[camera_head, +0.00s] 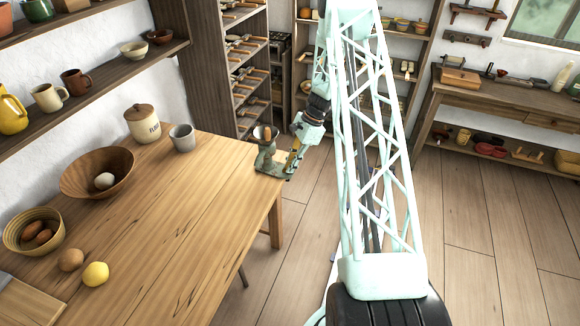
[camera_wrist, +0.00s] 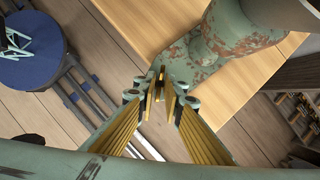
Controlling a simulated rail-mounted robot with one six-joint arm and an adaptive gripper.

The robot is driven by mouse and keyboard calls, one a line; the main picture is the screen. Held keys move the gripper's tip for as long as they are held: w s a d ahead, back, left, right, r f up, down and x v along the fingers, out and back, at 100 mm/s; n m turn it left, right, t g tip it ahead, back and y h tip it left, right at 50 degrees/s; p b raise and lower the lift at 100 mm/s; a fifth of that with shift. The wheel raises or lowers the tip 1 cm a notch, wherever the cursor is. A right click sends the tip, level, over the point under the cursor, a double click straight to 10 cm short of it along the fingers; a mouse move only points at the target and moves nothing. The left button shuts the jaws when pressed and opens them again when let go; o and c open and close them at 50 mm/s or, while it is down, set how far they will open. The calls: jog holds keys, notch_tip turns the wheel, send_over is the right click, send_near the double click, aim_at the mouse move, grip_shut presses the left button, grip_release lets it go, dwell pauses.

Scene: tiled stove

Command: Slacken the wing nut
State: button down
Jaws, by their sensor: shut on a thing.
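A worn green cast device (camera_head: 266,158) with a bowl-like top stands at the far right corner of the wooden table. In the wrist view its chipped, rusty body (camera_wrist: 203,48) rises just beyond my fingertips. My gripper (camera_head: 291,168) is at the device's right side, by the table edge. In the wrist view my gripper (camera_wrist: 162,88) is shut on a small part low on the device, at the edge. That part is taken to be the wing nut; it is mostly hidden between the fingertips, and its shape cannot be made out.
The table (camera_head: 175,225) holds a wooden bowl (camera_head: 97,172), a lidded jar (camera_head: 142,124), a grey cup (camera_head: 183,138) and a lemon (camera_head: 96,273), all well away from my gripper. Shelves (camera_head: 240,60) stand behind. Open floor (camera_head: 480,230) lies to the right.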

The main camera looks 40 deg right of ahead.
jog(key=shift+d+f+n+g+b, duration=0.1)
jog(key=shift+n+g+b, duration=0.55)
jog(key=shift+n, duration=1.35)
jog(key=c, duration=2.9)
grip_release()
jog(key=shift+w+r, duration=0.1)
jog(key=shift+r, duration=0.1)
jog(key=shift+v, duration=0.9)
jog(key=shift+d+v, duration=0.15)
jog(key=shift+v, duration=2.35)
jog(key=shift+d+v, duration=0.15)
jog(key=shift+v, duration=2.3)
jog(key=shift+w, duration=0.1)
